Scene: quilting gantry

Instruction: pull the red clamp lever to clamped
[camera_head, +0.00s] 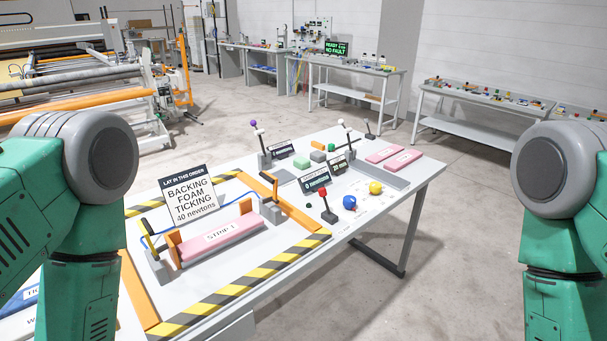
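A small lever with a red knob (323,192) stands on the white table, right of the striped work area. Its dark stem leans slightly and goes down into a dark base (329,216). I cannot read any marking for its positions. Other levers show farther back: one with a purple knob (253,124) and one with a white knob (348,124). My green arms come in at the left and right edges, but neither gripper is in view. Nothing of mine touches the red-knobbed lever.
A sign (188,201) reads "BACKING FOAM TICKING 40 newtons". A pink block (222,238) lies inside the yellow-black striped frame (250,282). A blue ball (349,202) and a yellow ball (375,188) sit right of the red-knobbed lever. Open floor (450,240) lies right of the table.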

